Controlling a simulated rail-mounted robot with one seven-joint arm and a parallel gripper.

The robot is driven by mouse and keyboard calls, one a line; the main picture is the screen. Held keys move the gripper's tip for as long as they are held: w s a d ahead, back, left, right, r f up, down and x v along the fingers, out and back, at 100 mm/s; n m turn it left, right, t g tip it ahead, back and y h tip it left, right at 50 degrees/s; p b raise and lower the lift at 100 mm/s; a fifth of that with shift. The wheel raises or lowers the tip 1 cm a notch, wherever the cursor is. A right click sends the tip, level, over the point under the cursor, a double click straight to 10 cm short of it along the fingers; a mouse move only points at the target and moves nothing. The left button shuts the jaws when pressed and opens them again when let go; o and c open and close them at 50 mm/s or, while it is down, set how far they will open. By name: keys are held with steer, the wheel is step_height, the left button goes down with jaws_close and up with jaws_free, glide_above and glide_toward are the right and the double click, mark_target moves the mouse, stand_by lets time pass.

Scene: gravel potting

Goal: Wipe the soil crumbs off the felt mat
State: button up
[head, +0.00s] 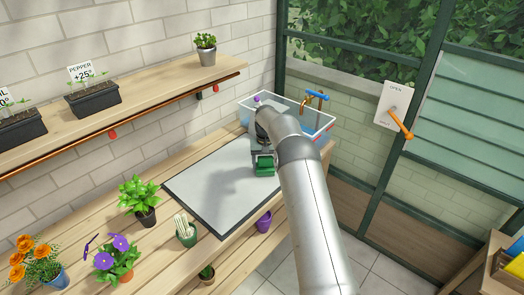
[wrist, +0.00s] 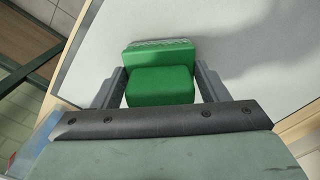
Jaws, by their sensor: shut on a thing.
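The felt mat (head: 215,190) is light grey with a dark edge and lies flat on the wooden bench; it also shows in the wrist view (wrist: 232,50). My gripper (head: 264,164) is over the mat's far right part. It is shut on a green block-like tool (wrist: 160,80), probably a brush or sponge, whose green end also shows in the head view (head: 264,171). I cannot tell whether the tool touches the mat. I can make out no soil crumbs on the visible mat. My arm hides the mat's right edge in the head view.
A clear bin (head: 318,125) with blue contents stands behind the mat, near a tap (head: 315,97).

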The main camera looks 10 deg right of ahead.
steer(key=shift+s+a, duration=0.25)
steer(key=shift+a, duration=0.1)
steer(key=shift+r+p, duration=2.05)
steer(key=shift+r, duration=2.05)
